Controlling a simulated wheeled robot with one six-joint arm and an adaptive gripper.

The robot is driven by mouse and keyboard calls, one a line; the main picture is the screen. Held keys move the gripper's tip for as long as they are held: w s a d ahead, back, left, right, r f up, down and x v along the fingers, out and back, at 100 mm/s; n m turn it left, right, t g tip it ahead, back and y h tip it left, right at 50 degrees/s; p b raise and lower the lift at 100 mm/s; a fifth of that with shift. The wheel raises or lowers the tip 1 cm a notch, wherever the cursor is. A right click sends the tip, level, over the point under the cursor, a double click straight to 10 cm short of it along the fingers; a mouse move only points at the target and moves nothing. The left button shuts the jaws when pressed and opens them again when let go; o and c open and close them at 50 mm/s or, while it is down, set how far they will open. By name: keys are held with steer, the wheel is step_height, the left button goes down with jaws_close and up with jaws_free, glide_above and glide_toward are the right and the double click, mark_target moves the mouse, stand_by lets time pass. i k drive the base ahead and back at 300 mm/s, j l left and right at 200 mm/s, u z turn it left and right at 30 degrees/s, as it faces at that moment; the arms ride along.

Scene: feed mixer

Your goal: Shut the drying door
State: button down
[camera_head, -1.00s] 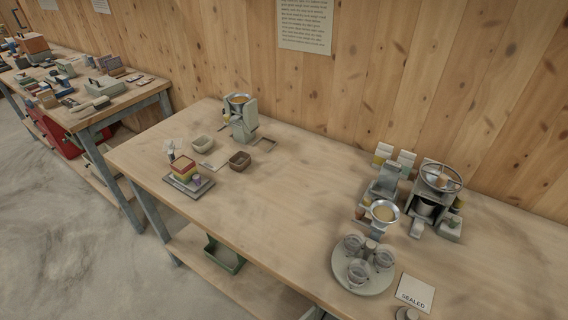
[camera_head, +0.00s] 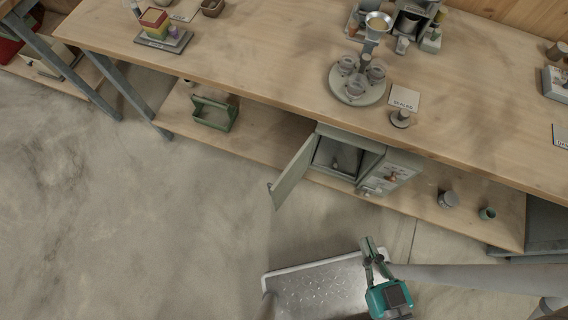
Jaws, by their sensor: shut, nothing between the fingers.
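The drying door (camera_head: 293,172) is a grey-green panel on a small cabinet (camera_head: 377,162) on the shelf under the bench. It stands open, swung out past the shelf edge at the cabinet's left side. The dark inside of the cabinet shows, with a small object in it. My gripper (camera_head: 370,242) is teal and grey, at the bottom centre-right. It is shut and empty, in front of the cabinet and apart from the door.
The bench top (camera_head: 270,75) overhangs the shelf. It carries a round tray (camera_head: 345,97) with glass cups and a card marked SEALED (camera_head: 405,97). A green carrier (camera_head: 212,113) and small pots (camera_head: 447,199) stand on the shelf. The floor left of the door is clear.

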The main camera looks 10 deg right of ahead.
mark_target(280, 189)
steer(key=i+j+z, duration=0.1)
steer(key=j+z, duration=0.3)
steer(key=j, duration=0.6)
steer(key=j+z, duration=0.45)
steer(key=j, duration=0.55)
steer(key=k+j+z, duration=0.2)
steer(key=j, duration=0.25)
steer(key=k+j+z, duration=0.2)
steer(key=j, duration=0.25)
steer(key=k+j+z, duration=0.1)
steer(key=j+z, duration=0.15)
steer(key=j, duration=0.15)
steer(key=k+j+z, duration=0.1)
steer(key=k, duration=0.5)
steer(key=i+j+u, duration=0.2)
steer(key=i, duration=0.15)
steer(key=i+u, duration=0.25)
steer(key=i+j, duration=0.05)
